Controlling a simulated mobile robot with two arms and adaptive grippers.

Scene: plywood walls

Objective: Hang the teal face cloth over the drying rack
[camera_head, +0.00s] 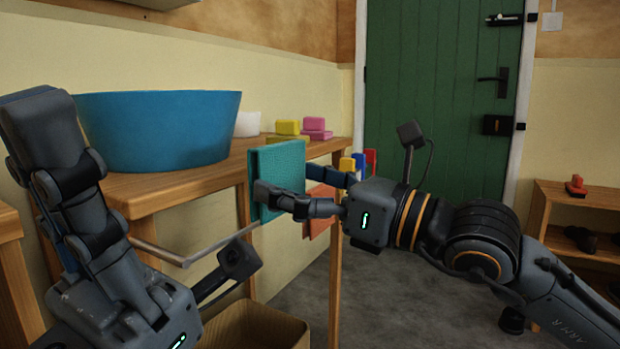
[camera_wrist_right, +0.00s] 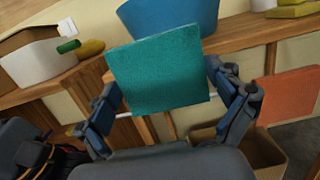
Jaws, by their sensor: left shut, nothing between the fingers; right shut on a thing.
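The teal face cloth (camera_head: 276,172) is a folded, upright square in front of the wooden bench. My right gripper (camera_head: 297,200) is shut on it from the right. In the right wrist view the cloth (camera_wrist_right: 158,72) stands between the two fingers (camera_wrist_right: 172,103). A thin pale metal rail, seemingly part of the drying rack (camera_head: 205,251), runs below and left of the cloth; a short piece of rail (camera_wrist_right: 128,115) shows beside the cloth in the wrist view. The cloth hides part of it. My left gripper (camera_head: 55,150) is shut and empty at the left, pointing up.
A blue basin (camera_head: 160,130) stands on the bench (camera_head: 185,182), with yellow and pink blocks (camera_head: 300,128) farther back. An orange cloth (camera_head: 320,210) hangs beyond the teal one. A bin (camera_head: 255,325) stands on the floor below. A green door (camera_head: 440,90) and shoe shelf (camera_head: 560,215) are behind.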

